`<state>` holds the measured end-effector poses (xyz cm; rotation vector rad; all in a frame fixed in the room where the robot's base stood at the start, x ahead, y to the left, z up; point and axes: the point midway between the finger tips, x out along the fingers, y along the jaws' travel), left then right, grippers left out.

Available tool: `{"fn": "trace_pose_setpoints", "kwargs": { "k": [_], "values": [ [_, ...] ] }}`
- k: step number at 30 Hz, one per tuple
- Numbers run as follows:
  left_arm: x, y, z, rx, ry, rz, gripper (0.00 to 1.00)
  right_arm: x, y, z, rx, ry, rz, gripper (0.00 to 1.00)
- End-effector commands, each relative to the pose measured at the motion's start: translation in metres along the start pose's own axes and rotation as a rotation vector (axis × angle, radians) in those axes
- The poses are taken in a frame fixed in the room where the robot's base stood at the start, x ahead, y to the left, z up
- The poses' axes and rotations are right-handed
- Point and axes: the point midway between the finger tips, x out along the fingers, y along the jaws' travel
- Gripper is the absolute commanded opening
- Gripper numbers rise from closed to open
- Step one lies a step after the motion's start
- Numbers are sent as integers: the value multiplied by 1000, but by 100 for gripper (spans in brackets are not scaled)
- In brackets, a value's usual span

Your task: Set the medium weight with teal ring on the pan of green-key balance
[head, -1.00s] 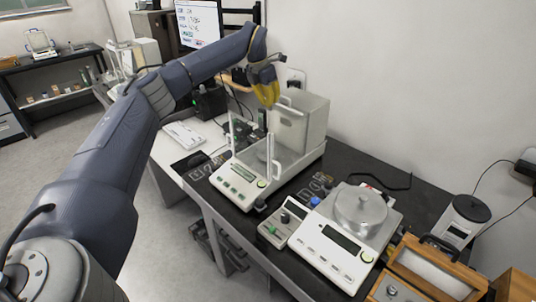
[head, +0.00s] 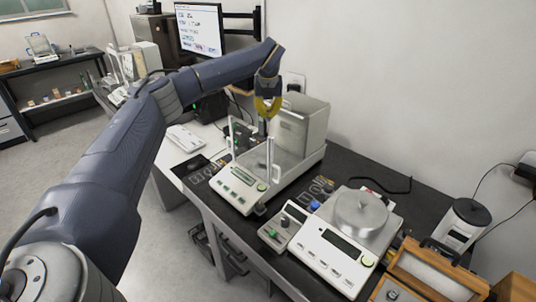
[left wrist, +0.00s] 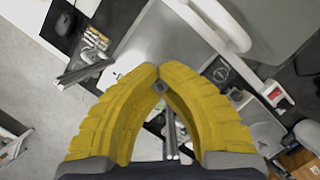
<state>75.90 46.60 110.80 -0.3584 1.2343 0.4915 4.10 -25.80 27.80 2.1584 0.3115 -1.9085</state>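My left gripper (head: 267,112) is above this balance's shield, pointing down. In the left wrist view its yellow fingers (left wrist: 158,76) are closed together at the tips. A small grey metal piece (left wrist: 158,88) shows between them; it looks like part of the weight. No teal ring can be made out on it, and the fingers hide most of it. The balance pan is hard to see. My right gripper is out of view.
A second balance (head: 335,244) with a round covered pan (head: 361,210) stands to the right. A wooden case (head: 435,272) is at the right. A tall grey housing (head: 302,122) rises behind the shield.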

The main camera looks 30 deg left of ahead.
Motion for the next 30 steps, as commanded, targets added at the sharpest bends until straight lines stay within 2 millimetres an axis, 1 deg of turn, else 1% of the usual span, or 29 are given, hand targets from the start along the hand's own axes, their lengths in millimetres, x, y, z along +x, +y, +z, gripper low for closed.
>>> {"fn": "trace_pose_setpoints", "kwargs": {
  "k": [1,6,12,15,21,26,30],
  "values": [
    [13,1,-5,2,4,2,0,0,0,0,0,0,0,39],
    [50,0,-16,3,4,2,0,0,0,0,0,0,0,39],
    [90,0,-29,3,3,0,0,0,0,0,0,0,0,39],
    [105,0,-33,2,3,0,0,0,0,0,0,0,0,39],
    [123,0,-38,2,1,-1,0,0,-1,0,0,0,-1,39],
    [127,0,-39,3,0,-1,0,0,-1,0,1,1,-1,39],
    [135,0,-42,3,1,0,0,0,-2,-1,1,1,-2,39]
  ]
}}
